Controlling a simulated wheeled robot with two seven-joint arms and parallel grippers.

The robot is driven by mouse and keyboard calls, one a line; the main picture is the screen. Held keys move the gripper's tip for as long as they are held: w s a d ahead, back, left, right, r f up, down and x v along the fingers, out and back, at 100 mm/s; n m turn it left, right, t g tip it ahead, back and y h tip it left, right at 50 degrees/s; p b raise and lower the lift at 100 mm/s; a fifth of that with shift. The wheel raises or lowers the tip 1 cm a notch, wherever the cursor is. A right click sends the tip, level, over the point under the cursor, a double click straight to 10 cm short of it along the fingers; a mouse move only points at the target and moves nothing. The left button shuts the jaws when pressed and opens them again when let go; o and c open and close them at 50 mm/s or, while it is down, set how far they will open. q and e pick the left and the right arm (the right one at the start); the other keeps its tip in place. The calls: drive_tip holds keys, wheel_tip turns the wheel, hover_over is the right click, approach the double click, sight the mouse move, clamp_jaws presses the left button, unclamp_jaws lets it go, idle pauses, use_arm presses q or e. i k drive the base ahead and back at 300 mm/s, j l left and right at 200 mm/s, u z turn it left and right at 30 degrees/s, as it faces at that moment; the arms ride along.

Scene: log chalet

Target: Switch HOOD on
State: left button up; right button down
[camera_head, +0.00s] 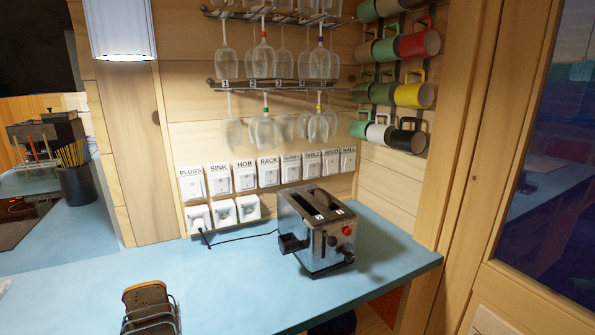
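A row of white wall switches with printed labels runs along the wooden back wall above the blue counter. The HOOD switch (331,167) is the second from the right, between the TABLE switch (312,166) and the HALL switch (348,160). Its label is small and slightly blurred. I cannot tell which way its rocker is set. Neither of my grippers shows in the head view.
A metal toaster (318,232) stands on the blue counter (215,285) in front of the switches, its cord plugged into the left socket (198,218). Bread sits in a rack (151,314) at the front. Glasses (262,60) hang above; mugs (415,95) hang at right.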

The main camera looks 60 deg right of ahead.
sight(332, 164)
drive_tip(key=z, duration=2.25)
drive_tip(key=l+u, duration=0.3)
drive_tip(key=u, duration=0.15)
drive_tip(key=l+u, duration=0.25)
drive_tip(key=u, duration=0.15)
drive_tip(key=k+l+u, duration=0.15)
drive_tip(key=u, duration=0.3)
drive_tip(key=k+l, duration=0.15)
drive_tip(key=l, duration=0.2)
drive_tip(key=k+l+u, duration=0.1)
drive_tip(key=l, duration=0.25)
drive_tip(key=k+l, duration=0.25)
drive_tip(key=k+l+u, duration=0.1)
drive_tip(key=l, duration=0.35)
drive_tip(key=k, duration=0.1)
